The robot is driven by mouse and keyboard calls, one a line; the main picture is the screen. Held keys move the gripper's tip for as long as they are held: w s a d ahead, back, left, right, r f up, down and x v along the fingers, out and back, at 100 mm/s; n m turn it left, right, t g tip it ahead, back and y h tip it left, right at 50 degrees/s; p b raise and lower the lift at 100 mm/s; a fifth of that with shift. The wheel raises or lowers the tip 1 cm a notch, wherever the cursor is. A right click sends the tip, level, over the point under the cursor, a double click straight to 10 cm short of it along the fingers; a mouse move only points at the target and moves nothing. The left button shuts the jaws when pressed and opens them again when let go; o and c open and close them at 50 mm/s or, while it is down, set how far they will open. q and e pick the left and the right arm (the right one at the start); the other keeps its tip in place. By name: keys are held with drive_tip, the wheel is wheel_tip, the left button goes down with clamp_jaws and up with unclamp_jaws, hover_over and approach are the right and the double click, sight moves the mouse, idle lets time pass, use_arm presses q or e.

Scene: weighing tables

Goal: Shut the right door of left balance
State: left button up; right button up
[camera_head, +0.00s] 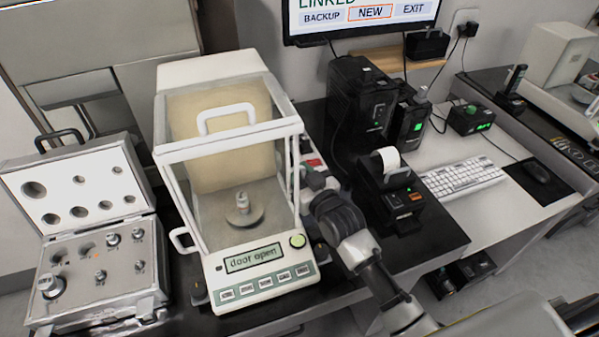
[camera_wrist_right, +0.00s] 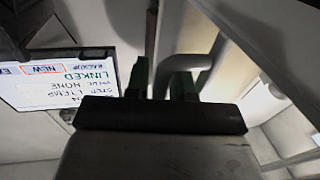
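The left balance (camera_head: 228,150) is a white draft-shield cabinet with a small metal weight (camera_head: 242,201) on its round pan. Its display (camera_head: 252,258) reads "door open". Its right door is on the side facing my right arm, seen edge-on and partly hidden, so I cannot tell how far it stands open. My right gripper (camera_head: 312,172) is beside the cabinet's right side. In the wrist view its two greenish fingers (camera_wrist_right: 160,78) are apart, with a grey curved handle (camera_wrist_right: 207,72) close to the right finger; contact is unclear. My left gripper is out of view.
An open weight case (camera_head: 95,270) stands left of the balance. A black computer tower (camera_head: 358,105) and a printer (camera_head: 395,190) stand close on the right of my right gripper. A monitor (camera_head: 360,15) hangs behind. A keyboard (camera_head: 462,178) lies farther right.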

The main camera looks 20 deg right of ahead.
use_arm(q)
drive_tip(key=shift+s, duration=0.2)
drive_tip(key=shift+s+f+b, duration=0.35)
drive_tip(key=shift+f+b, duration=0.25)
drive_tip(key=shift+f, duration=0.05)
use_arm(e)
drive_tip(key=v, duration=1.1)
